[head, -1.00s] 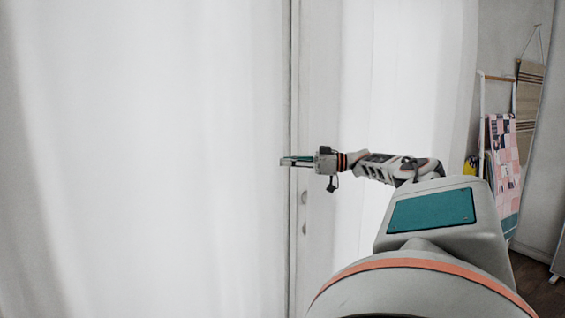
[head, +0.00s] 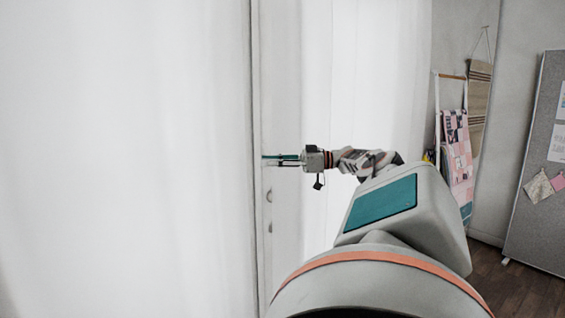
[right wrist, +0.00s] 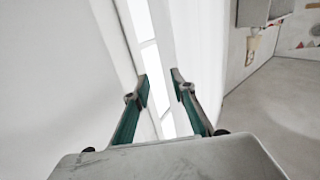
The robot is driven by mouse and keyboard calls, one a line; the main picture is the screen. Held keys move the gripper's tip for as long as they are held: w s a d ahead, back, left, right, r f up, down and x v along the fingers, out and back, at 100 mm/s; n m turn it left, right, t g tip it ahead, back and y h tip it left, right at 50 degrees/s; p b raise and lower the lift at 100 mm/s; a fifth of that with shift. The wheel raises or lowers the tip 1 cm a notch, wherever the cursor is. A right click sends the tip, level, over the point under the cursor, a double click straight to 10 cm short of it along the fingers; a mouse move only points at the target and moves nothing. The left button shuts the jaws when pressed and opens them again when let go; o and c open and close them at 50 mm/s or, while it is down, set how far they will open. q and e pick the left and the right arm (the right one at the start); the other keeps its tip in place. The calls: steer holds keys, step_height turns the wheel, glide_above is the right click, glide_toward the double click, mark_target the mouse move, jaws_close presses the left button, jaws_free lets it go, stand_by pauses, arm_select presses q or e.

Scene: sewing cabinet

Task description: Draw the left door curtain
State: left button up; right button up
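The left door curtain (head: 120,150) is a white sheer cloth filling the left of the head view. It hangs drawn out, its straight edge beside the white door frame (head: 286,225). Another white curtain (head: 370,80) hangs right of the frame. My right gripper (head: 264,160) points left in front of the frame, its tips just right of the left curtain's edge. In the right wrist view my right gripper (right wrist: 160,82) has its fingers apart with no cloth between them. Whether a fingertip touches the curtain I cannot tell. My left gripper is out of view.
A rack with a pink patchwork quilt (head: 457,150) and a woven wall hanging (head: 478,100) stand to the right. A grey pinboard (head: 532,190) is at the far right. Bare dark floor (head: 520,292) shows at the lower right.

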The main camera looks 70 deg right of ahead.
steer(key=shift+v, duration=2.35)
steer(key=shift+f, duration=0.1)
